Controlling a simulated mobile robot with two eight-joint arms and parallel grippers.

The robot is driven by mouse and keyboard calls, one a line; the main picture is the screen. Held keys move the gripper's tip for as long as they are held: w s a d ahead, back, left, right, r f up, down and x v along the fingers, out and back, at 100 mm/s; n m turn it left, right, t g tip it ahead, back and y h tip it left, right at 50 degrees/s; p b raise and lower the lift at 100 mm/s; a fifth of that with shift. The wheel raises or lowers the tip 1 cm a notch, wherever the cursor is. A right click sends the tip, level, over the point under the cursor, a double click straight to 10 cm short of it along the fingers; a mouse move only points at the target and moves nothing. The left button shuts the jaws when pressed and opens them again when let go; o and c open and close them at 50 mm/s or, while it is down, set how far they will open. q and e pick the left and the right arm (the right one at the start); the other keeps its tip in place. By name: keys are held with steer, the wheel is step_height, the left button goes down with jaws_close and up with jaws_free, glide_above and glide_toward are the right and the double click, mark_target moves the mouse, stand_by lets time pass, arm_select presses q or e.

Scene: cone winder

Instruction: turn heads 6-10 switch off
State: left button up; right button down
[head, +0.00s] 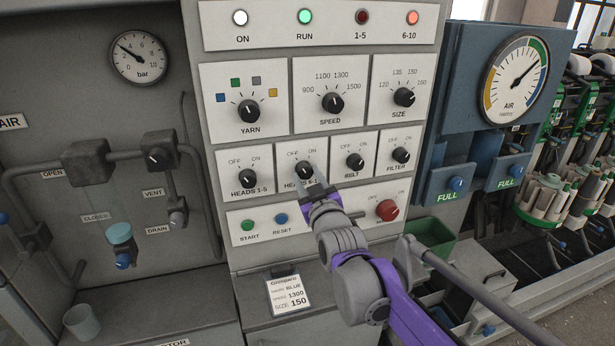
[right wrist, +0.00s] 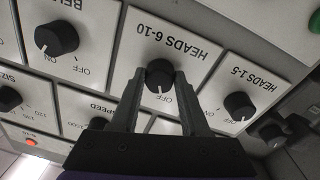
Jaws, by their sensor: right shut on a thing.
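The HEADS 6-10 switch is a black round knob (head: 304,170) on a white plate with OFF at upper left and ON at upper right. My right gripper (head: 312,187) reaches the knob from below. In the wrist view its two fingers (right wrist: 159,82) are closed on either side of the knob. The 6-10 lamp (head: 412,17) glows red. My left gripper is not in view.
The HEADS 1-5 knob (head: 247,175) and BELT knob (head: 355,160) sit close on either side. START (head: 248,225) and RESET (head: 281,219) buttons are below left. A red knob (head: 387,210) is below right, near my arm. The RUN lamp (head: 305,16) is green.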

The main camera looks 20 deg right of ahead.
stand_by(0.3)
steer(key=shift+c, duration=2)
jaws_free()
steer(key=s, duration=1)
steer(key=shift+s+f+b, duration=0.3)
steer(key=shift+s, duration=0.1)
steer(key=s+f+m+g, duration=0.1)
steer(key=s+f+g, duration=0.5)
steer(key=s+f, duration=0.6)
steer(key=s+f+m+g, duration=0.2)
steer(key=s+f+g, duration=0.5)
steer(key=s+f, duration=0.5)
step_height(320, 180, down, 5)
steer(key=shift+s+d+f, duration=0.15)
steer(key=shift+d+f, duration=0.05)
